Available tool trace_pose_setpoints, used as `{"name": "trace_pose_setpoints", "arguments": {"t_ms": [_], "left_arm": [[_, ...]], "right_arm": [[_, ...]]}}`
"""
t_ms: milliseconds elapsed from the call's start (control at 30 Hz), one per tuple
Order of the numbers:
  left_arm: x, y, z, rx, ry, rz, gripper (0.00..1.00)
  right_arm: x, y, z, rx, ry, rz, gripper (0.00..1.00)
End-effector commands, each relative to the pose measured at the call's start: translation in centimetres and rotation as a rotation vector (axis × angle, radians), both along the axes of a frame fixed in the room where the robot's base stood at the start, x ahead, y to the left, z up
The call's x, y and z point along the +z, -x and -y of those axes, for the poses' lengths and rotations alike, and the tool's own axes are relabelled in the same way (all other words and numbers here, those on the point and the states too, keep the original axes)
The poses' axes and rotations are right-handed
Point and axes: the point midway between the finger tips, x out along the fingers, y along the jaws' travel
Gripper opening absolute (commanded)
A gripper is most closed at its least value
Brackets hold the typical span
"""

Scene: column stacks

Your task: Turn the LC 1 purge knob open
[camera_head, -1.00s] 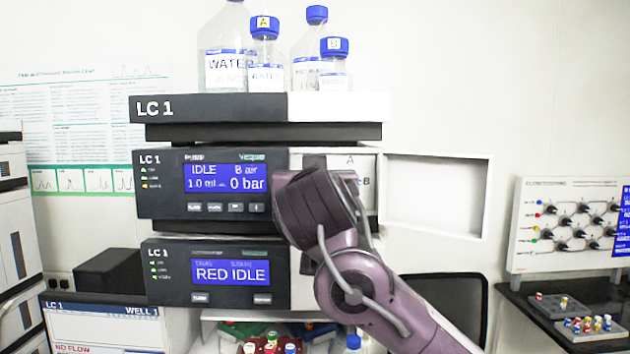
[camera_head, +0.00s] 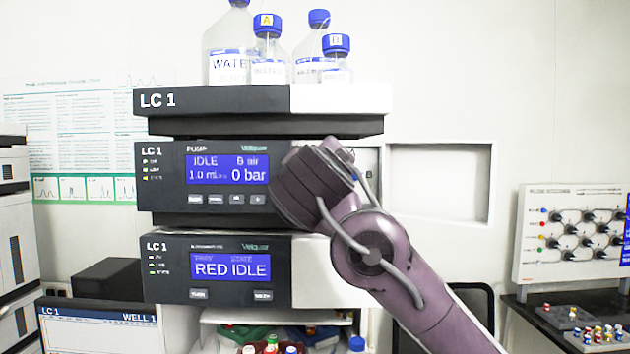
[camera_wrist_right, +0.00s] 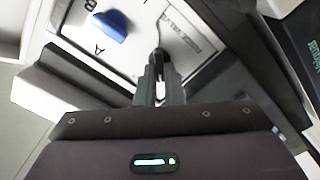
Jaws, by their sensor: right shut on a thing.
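The LC 1 pump module (camera_head: 165,205) is the upper dark unit of the column stack, with a blue display reading IDLE and 0 bar. Its compartment on the right holds a white panel (camera_wrist_right: 90,55) marked A and B, with a blue part (camera_wrist_right: 110,27). My right gripper (camera_wrist_right: 158,83) is in front of this panel in the right wrist view, shut on a small dark knob (camera_wrist_right: 158,56), mostly hidden between the fingers. In the head view my right wrist covers the knob and most of the compartment. My left gripper is not in view.
Several blue-capped bottles (camera_head: 227,45) stand on top of the stack. The open white door (camera_head: 440,183) is right of the compartment, beside my right arm. A second LC 1 module (camera_head: 215,285) reading RED IDLE is below. A valve board (camera_head: 570,235) stands at the far right.

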Motion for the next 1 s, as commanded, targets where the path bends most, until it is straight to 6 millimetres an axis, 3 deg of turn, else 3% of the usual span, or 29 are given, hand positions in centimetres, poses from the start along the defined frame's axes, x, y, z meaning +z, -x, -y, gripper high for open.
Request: {"name": "trace_pose_setpoints", "arguments": {"t_ms": [500,1000], "left_arm": [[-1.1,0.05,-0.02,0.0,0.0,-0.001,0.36],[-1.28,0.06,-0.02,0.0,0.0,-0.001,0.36]], "right_arm": [[-0.26,0.07,-0.26,0.002,0.462,0.003,0.0],[-0.51,0.07,-0.36,0.003,0.682,0.002,0.0]]}}
